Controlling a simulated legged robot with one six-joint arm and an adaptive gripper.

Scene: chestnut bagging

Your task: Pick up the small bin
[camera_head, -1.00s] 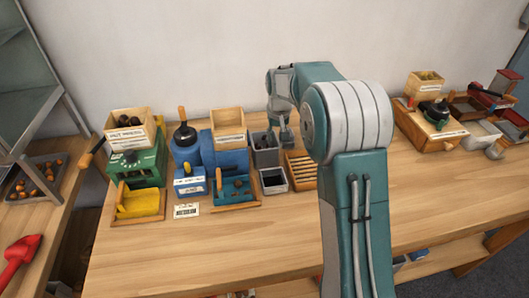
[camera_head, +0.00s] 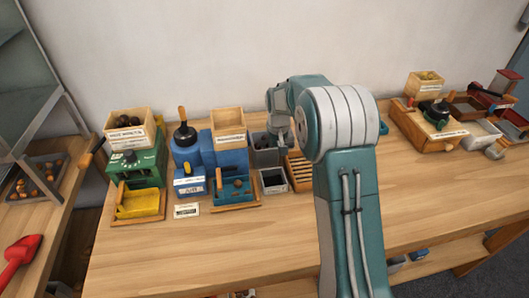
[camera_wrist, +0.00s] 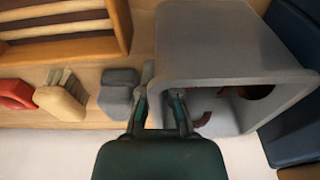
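A small grey bin (camera_head: 265,158) with dark contents stands on the bench, right of the blue machine. In the wrist view a grey bin (camera_wrist: 235,45) fills the upper right, with its mouth towards the camera and a few brown pieces inside. My gripper (camera_wrist: 163,108) is at the bin's left edge in that view. Its two fingers are apart, one seemingly outside the wall and one over the mouth; contact cannot be told. In the head view my wrist hangs over the right side of the bin, and the fingertips are hard to make out.
A slatted wooden rack (camera_head: 300,170) is close on the right and the blue machine (camera_head: 232,160) on the left. The front and right-centre of the bench (camera_head: 240,240) are clear.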

